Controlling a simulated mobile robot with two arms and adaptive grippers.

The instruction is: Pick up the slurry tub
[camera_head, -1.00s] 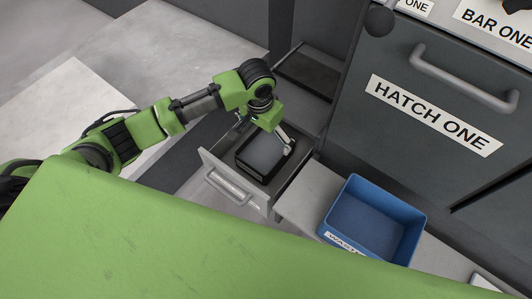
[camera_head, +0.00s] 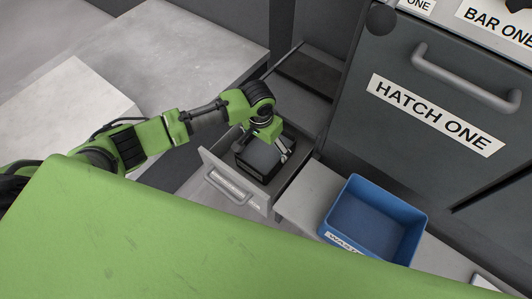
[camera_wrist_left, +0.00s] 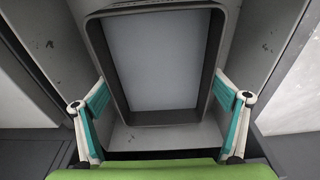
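The slurry tub (camera_head: 262,157) looks like a black, open-topped tub with a flat grey surface inside. It sits in an open drawer (camera_head: 209,161) and shows from above in the left wrist view (camera_wrist_left: 158,62). My left gripper (camera_head: 264,146) is over the tub, pointing down into the drawer. In the left wrist view the gripper (camera_wrist_left: 161,80) is open, with one teal-padded finger at each side of the tub. I cannot tell whether the fingers touch it. The gripper and wrist hide part of the tub in the head view. My right gripper is not in view.
A blue bin (camera_head: 372,220) with a partly hidden label stands on the grey surface right of the drawer. A dark panel labelled HATCH ONE (camera_head: 436,115) with a bar handle stands behind. A pale stone slab (camera_head: 62,110) lies at left.

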